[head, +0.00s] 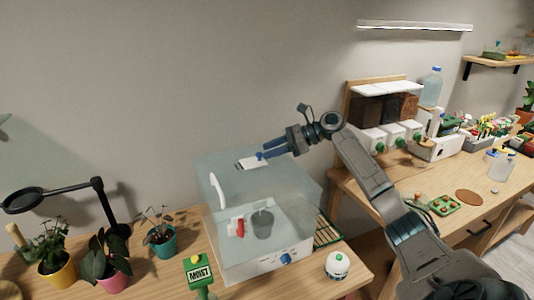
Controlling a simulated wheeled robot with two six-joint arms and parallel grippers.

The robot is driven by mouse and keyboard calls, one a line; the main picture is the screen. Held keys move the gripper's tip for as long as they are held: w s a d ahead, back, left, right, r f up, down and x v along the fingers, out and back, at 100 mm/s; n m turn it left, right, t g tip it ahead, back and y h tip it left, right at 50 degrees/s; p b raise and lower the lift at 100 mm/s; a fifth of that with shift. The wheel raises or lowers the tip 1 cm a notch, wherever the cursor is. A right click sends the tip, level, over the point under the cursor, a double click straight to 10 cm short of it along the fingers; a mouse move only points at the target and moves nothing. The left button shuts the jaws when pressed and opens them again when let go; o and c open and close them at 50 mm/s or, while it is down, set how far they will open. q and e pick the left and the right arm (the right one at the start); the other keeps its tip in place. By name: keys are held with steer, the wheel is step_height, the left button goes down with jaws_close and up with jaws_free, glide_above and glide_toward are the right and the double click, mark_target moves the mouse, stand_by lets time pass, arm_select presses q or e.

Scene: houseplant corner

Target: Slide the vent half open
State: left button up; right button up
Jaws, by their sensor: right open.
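A clear propagation box (265,205) stands on the wooden bench. The vent (251,164) is a small white plate on the box's top, near the back; a thin dark edge shows along its left side. How far it is open is too small to tell. My right gripper (262,155) reaches in from the right, its blue-tipped fingers open at the vent's right end. Whether the fingertips touch the vent cannot be told. My left gripper is out of view.
A white handle (217,187) is on the box's front, and a dark pot (262,223) stands inside. Potted plants (111,255) and a black lamp (70,190) stand left. A green moisture sign (199,271) and a white round device (337,265) stand in front.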

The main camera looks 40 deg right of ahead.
steer(key=b+v, duration=0.3)
steer(key=v, duration=0.5)
steer(key=shift+s+d+r, duration=0.2)
steer(key=shift+s+d, duration=0.05)
